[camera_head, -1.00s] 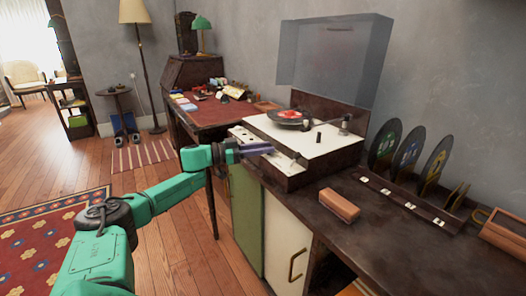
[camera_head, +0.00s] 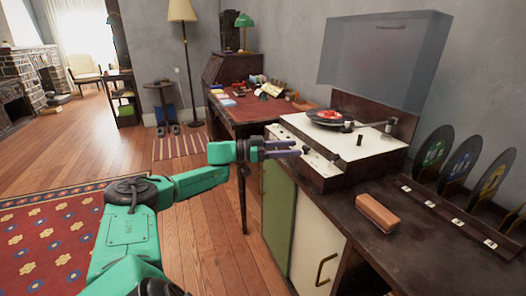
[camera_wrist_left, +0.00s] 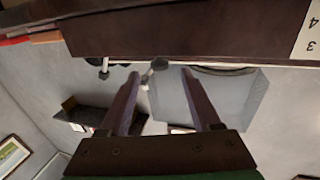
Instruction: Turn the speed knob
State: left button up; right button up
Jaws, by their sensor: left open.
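The record player (camera_head: 325,158) has a cream top and dark wooden sides. Small dark controls sit along its front edge (camera_head: 335,157), and a black peg (camera_head: 360,139) stands on its top. I cannot tell which is the speed knob. My left gripper (camera_head: 297,149) is open and empty at the player's front left, its fingers pointing right; contact is unclear. In the left wrist view the gripper (camera_wrist_left: 160,74) has its fingers apart, with a dark wooden face across the top. A small dark knob (camera_wrist_left: 104,68) shows left of the fingers. A pale plate (camera_wrist_left: 308,38) with numbers shows at upper right. My right gripper is out of view.
The clear lid (camera_head: 380,60) stands raised behind the player, and a record with a red label (camera_head: 330,115) lies on it. A brown block (camera_head: 377,213) and a rack of upright records (camera_head: 435,150) stand to the right. Floor is free at left.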

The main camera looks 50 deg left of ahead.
pick_arm(q)
jog(key=p+v, duration=0.2)
jog(key=v, duration=0.8)
jog(key=shift+s, duration=0.3)
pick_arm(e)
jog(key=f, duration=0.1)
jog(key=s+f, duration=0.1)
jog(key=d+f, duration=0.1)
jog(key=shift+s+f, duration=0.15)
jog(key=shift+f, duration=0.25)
pick_arm(q)
jog(key=shift+f, duration=0.1)
